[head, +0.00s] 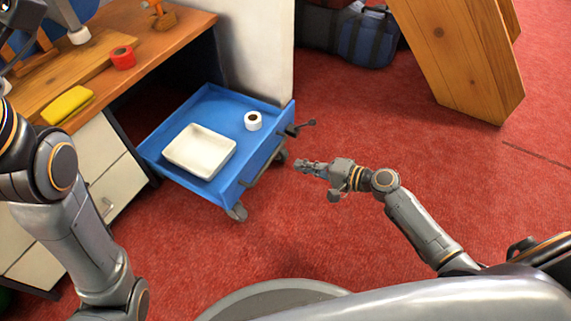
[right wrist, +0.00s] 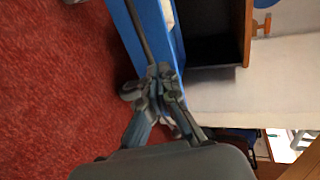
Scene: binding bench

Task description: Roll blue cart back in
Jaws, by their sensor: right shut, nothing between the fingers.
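The blue cart (head: 262,168) stands partly under the bench, with its near end out on the red floor. A dark handle (head: 303,127) sticks out at its right side. A white tray (head: 199,151) and a white tape roll (head: 253,121) sit on its top. My right gripper (head: 302,166) is shut and empty, just right of the cart and below the handle in the head view. In the right wrist view, the shut fingers (right wrist: 158,82) overlap the cart's blue side (right wrist: 172,50); I cannot tell whether they touch. My left arm is in view, but its gripper is not.
A wooden trestle (head: 462,60) and dark bag (head: 365,38) stand farther back. Floor right of the cart is clear.

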